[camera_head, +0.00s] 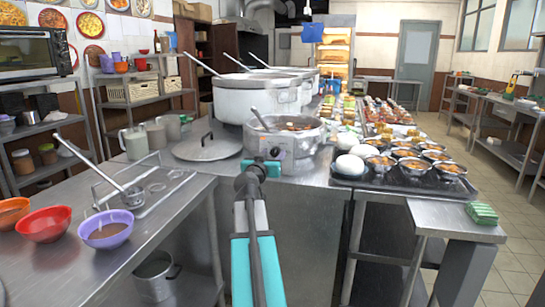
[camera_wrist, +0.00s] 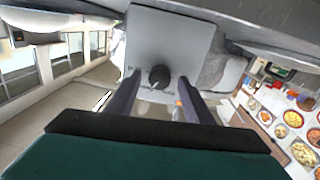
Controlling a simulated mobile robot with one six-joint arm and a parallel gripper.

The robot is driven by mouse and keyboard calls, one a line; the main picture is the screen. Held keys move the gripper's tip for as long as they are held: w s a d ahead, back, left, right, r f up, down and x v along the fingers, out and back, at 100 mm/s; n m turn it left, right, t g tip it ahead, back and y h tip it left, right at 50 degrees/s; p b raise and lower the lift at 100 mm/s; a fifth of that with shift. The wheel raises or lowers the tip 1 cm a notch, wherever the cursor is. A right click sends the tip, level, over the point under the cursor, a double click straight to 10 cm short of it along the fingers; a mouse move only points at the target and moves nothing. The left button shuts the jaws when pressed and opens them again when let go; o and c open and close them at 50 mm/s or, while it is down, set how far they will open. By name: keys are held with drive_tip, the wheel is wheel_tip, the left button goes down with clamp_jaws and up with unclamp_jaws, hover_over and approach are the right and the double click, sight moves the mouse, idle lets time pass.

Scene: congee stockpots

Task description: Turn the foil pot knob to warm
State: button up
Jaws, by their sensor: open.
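The steel foil pot (camera_head: 290,138) stands on the counter with a ladle in it and a grey control box on its front. In the wrist view, the grey control panel (camera_wrist: 170,40) carries a round black knob (camera_wrist: 159,77), with small markings and an orange spot near it. The markings are too small to read. My gripper (camera_head: 262,168) is in front of the control box in the head view. In the wrist view its two dark fingers (camera_wrist: 159,90) are open, one on each side of the knob. I cannot tell whether they touch it.
Large white stockpots (camera_head: 258,98) stand behind the foil pot. A round lid (camera_head: 207,148) lies to its left. A dark tray (camera_head: 400,184) of eggs and filled bowls is at its right. Coloured bowls (camera_head: 108,236) sit front left.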

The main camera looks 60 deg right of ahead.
drive_tip(key=shift+d, duration=0.15)
drive_tip(key=shift+c, duration=0.4)
drive_tip(key=c, duration=1)
drive_tip(key=shift+o, duration=0.2)
drive_tip(key=shift+n, duration=0.3)
drive_tip(key=n+b, duration=0.1)
drive_tip(key=n, duration=0.4)
drive_tip(key=n+p, duration=0.1)
drive_tip(key=n, duration=0.5)
drive_tip(key=shift+n, duration=0.3)
